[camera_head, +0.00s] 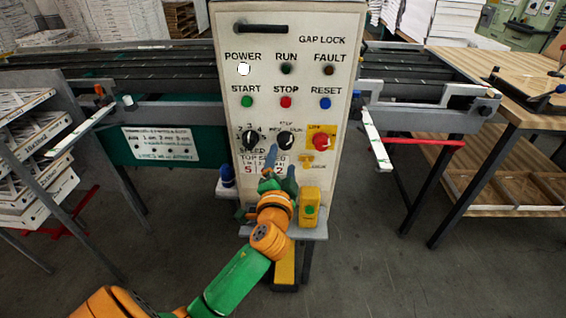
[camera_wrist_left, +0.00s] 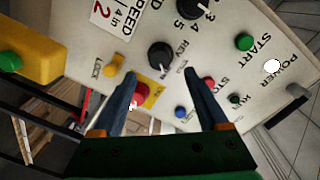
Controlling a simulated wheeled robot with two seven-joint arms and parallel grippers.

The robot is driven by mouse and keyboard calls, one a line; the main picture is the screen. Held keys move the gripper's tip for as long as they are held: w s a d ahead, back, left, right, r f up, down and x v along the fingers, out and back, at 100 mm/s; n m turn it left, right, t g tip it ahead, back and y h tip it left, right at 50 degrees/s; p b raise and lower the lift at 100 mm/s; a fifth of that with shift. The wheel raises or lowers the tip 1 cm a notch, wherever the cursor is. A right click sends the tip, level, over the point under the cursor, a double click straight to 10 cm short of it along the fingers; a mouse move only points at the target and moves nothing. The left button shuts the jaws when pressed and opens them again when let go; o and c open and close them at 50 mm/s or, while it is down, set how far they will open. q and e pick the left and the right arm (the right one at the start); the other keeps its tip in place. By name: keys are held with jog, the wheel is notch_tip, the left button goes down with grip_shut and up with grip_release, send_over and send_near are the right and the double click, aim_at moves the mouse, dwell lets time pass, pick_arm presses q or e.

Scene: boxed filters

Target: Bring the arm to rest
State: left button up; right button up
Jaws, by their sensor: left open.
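My left arm reaches up from the bottom of the head view to the front of the white control panel (camera_head: 335,190). My left gripper (camera_head: 281,164) is open, its two dark blue fingers pointing at the panel's lower middle. In the left wrist view the open gripper (camera_wrist_left: 160,76) has nothing between its fingers. A black selector knob (camera_wrist_left: 160,55) and a red knob (camera_wrist_left: 138,94) on a yellow plate show beyond and between them. Whether a fingertip touches the panel, I cannot tell. My right gripper is not in view.
The white POWER lamp (camera_head: 244,69) is bright. A yellow box with a green button (camera_head: 310,209) stands on a small shelf right of my gripper. A roller conveyor (camera_head: 130,75) runs behind; a wooden table (camera_head: 530,110) stands right. Stacked boxes (camera_head: 30,170) are left.

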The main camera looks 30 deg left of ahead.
pick_arm(q)
jog(key=s+d+f+n+g+h, duration=0.1)
jog(key=s+d+f+g+h, duration=0.15)
jog(key=s+f, duration=0.35)
jog(key=s+d+f+n+g+h, duration=0.2)
jog(key=s+f+g, duration=0.25)
jog(key=f, duration=0.35)
jog(key=s+d+f+g+h, duration=0.2)
jog(key=s+d+f, duration=0.15)
jog(key=s, duration=0.35)
jog(key=s+d+f+g+h, duration=0.2)
jog(key=s+d, duration=0.2)
jog(key=s, duration=0.2)
jog(key=s+f+g, duration=0.2)
jog(key=s+f, duration=0.1)
jog(key=f, duration=1.5)
jog(key=s+a+f+g, duration=0.1)
jog(key=s+f, duration=0.8)
jog(key=s, duration=0.3)
jog(key=shift+a+f, duration=0.25)
jog(key=shift+f, duration=0.05)
jog(key=shift+s, duration=0.15)
